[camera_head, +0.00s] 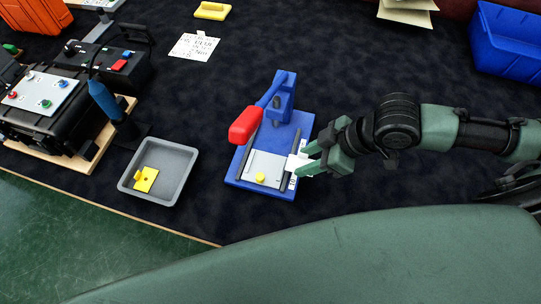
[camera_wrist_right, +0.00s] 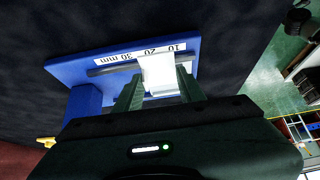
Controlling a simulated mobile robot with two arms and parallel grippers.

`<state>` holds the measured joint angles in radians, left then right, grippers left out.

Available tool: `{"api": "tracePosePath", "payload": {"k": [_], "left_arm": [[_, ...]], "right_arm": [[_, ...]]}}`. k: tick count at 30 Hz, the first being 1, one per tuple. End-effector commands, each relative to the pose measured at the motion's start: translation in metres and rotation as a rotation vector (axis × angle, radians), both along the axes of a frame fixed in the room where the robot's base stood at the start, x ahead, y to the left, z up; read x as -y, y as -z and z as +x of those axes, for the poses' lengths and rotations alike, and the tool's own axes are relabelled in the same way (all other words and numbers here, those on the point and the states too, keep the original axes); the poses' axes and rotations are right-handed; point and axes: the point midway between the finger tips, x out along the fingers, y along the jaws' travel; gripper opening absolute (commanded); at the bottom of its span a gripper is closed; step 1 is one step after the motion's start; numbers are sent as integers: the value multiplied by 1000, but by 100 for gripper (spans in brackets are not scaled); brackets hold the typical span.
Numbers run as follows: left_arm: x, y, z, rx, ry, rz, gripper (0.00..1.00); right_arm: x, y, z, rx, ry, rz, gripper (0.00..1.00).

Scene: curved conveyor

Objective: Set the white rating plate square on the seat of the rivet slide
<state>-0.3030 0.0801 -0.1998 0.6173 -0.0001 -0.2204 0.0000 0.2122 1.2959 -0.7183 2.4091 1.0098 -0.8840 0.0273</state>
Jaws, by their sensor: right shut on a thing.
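The rivet slide has a blue base (camera_head: 304,122), a blue upright with a red handle (camera_head: 245,125), and a light grey bed (camera_head: 266,160) with a yellow knob (camera_head: 260,177) near its front. My right gripper (camera_head: 306,160) comes in from the right and is shut on the white rating plate (camera_head: 295,161), at the bed's right edge. In the right wrist view the white plate (camera_wrist_right: 159,76) stands between the two green fingers and covers part of the dark rail and millimetre scale. I cannot tell whether it touches the slide. The bed is hidden there. My left gripper is out of view.
A grey tray (camera_head: 183,158) holding a yellow part (camera_head: 145,179) stands left of the slide. Black control boxes (camera_head: 50,118) are further left. A printed sheet (camera_head: 194,47) lies behind, and a blue crate (camera_head: 505,40) is at the back right. Dark mat between them is clear.

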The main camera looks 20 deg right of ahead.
Motion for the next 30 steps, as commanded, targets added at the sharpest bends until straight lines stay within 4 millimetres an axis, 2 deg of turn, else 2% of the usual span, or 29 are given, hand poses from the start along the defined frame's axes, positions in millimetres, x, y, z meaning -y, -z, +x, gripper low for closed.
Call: {"api": "tracePosePath", "payload": {"k": [6,12,17,25,30], "left_arm": [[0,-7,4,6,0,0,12],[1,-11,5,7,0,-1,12],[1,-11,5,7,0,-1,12],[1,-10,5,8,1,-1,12],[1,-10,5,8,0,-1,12]], "right_arm": [[-38,-3,26,3,0,7,0],[-65,-1,44,1,0,3,0],[-71,1,48,0,1,-1,0],[-71,34,47,-3,1,-1,0],[-71,36,48,0,1,-1,0]]}}
